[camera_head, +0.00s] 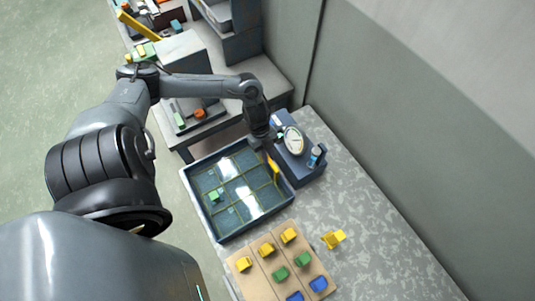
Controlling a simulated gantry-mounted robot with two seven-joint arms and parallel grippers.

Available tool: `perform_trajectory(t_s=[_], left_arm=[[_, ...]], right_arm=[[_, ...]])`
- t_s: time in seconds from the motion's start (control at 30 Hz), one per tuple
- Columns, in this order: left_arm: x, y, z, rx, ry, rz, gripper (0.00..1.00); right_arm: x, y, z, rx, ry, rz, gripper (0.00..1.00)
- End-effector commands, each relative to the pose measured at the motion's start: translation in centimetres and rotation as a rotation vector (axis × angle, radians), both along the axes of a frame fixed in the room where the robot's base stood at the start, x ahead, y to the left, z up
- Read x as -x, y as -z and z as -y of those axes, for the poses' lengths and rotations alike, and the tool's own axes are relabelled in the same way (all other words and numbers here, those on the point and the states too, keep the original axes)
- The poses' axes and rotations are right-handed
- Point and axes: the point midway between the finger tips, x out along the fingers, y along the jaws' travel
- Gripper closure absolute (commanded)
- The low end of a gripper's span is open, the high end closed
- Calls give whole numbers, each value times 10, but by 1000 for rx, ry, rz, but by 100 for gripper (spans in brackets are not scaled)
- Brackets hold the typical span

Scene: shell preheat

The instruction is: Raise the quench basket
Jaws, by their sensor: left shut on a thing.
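The quench basket (210,178) is a yellowish wire grid inside a dark blue rectangular tank (187,186) of shiny, dark teal liquid. A small green piece (215,195) shows inside the grid at its left. A yellow upright handle (274,170) stands at the basket's right side. My left gripper (270,150) points down at the top of this handle, by the tank's far right corner, and is shut on it. The fingertips are small and partly hidden by the wrist. I cannot tell how deep the basket sits. My right gripper is not in view.
A blue box with a round white dial (293,140) stands close to the right of my left gripper. In front, a tan board (262,277) holds yellow, green and blue pieces. A yellow piece (333,239) lies on the speckled counter (375,240), which is otherwise clear toward the wall.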

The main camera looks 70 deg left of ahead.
Motion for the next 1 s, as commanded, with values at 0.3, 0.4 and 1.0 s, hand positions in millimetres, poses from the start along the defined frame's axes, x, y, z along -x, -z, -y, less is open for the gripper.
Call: perform_trajectory(t_s=[0.3,0.4,1.0], left_arm=[[0,-11,0,0,1,-1,100],[0,-26,0,0,1,0,100],[-1,-67,1,5,3,2,100]], right_arm=[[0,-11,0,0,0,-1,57],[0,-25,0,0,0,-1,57],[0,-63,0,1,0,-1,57]])
